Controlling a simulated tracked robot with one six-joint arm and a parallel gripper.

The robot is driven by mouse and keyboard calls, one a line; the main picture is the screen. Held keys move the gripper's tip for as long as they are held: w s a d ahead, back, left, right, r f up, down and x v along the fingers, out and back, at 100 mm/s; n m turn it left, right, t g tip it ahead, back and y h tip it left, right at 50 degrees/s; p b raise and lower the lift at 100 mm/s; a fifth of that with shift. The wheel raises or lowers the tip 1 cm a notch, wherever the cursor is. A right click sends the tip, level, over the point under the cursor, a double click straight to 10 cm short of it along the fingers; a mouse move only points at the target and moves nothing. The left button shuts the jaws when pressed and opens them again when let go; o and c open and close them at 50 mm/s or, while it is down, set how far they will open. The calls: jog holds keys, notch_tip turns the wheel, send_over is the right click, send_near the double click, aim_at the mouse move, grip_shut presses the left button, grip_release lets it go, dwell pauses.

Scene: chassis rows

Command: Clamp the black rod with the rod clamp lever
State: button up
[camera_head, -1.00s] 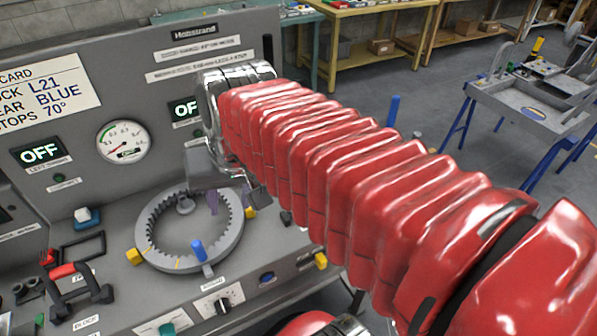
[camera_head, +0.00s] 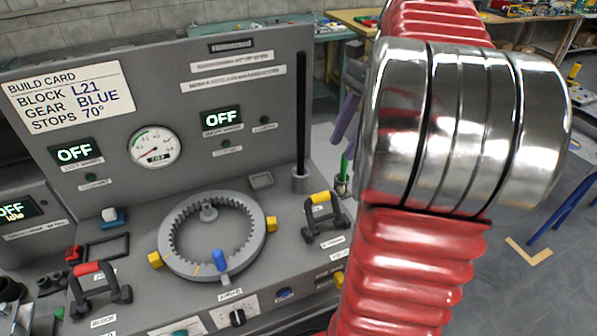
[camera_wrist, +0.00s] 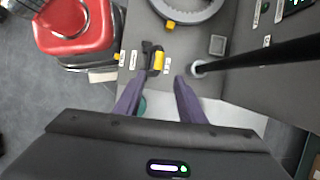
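The black rod (camera_head: 302,115) stands upright in a round metal holder (camera_head: 300,182) at the right end of the panel. It also crosses the right of the wrist view (camera_wrist: 260,57). A black lever with a yellow grip (camera_head: 319,198), apparently the rod clamp lever, is in front of the rod; its label is too small to read. The lever shows in the wrist view (camera_wrist: 157,60), just beyond the fingertips. My gripper (camera_wrist: 160,78) has its two purple fingers apart with nothing held. In the head view one purple finger (camera_head: 345,118) shows; my arm hides the rest.
A toothed ring (camera_head: 168,245) with a blue peg and yellow blocks lies left of the yellow-gripped lever. A red-gripped lever (camera_head: 90,268) is at the panel's front left. A green-topped item (camera_head: 345,167) stands just right of the rod holder.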

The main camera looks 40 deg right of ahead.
aim_at(324, 193)
jog(key=shift+s+d, duration=0.1)
jog(key=shift+d, duration=0.2)
jog(key=x, duration=1.3)
jog(key=shift+a+f, duration=0.25)
jog(key=shift+f, duration=0.05)
grip_shut()
dwell(0.4)
